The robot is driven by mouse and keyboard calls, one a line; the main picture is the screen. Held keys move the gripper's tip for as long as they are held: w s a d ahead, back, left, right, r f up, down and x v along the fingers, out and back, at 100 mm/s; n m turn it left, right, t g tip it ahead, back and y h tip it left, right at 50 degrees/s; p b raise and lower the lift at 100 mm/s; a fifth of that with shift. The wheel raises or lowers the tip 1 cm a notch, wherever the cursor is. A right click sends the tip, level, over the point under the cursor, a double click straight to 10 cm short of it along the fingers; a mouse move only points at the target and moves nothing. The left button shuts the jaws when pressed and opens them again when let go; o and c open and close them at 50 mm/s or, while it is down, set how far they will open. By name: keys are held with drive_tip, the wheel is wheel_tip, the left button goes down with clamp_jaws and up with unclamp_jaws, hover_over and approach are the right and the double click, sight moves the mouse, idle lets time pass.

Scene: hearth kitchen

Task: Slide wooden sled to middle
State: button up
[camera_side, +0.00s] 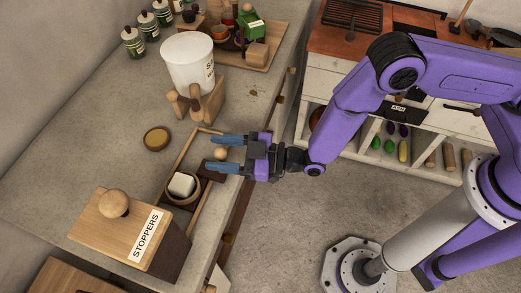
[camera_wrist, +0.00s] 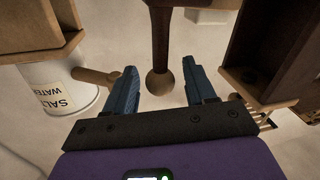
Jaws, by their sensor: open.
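The wooden sled (camera_side: 213,175) appears to be the dark piece in a pale wooden track (camera_side: 181,152) along the counter's right edge, though my gripper partly covers it. A round wooden knob (camera_side: 220,153) shows beside it. In the wrist view, the knob (camera_wrist: 160,86) is at the end of a dark brown bar (camera_wrist: 161,30). My gripper (camera_side: 211,152) is open, with one blue finger on each side of the knob. The wrist view shows the fingers (camera_wrist: 158,70) with visible gaps to the knob. Which part of the track the sled occupies is hard to tell.
A round bowl (camera_side: 171,190) holding a white block (camera_side: 182,184) sits at the track's near end. A STOPPERS box (camera_side: 102,215) stands nearer. Behind the track are a wooden stand (camera_side: 207,104) and a white salt water bucket (camera_side: 187,66). A small round dish (camera_side: 156,138) lies left.

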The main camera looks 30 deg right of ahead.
drive_tip(key=shift+d, duration=0.1)
drive_tip(key=v, duration=1.7)
drive_tip(key=shift+s+d, duration=0.1)
drive_tip(key=s+d+r+m+g+h, duration=0.1)
drive_tip(key=s+d+r+g+h, duration=0.2)
drive_tip(key=d+r+g+h, duration=0.35)
drive_tip(key=s+d+r+g+h, duration=0.1)
drive_tip(key=s+d+r+h, duration=0.3)
drive_tip(key=d, duration=0.4)
drive_tip(key=s+d+r+g+h, duration=0.2)
drive_tip(key=s+d+r+h, duration=0.1)
drive_tip(key=d, duration=0.6)
wheel_tip(320, 180, up, 2)
drive_tip(key=shift+s+r+h, duration=0.2)
drive_tip(key=shift+s+h, duration=0.2)
drive_tip(key=shift+h, duration=0.15)
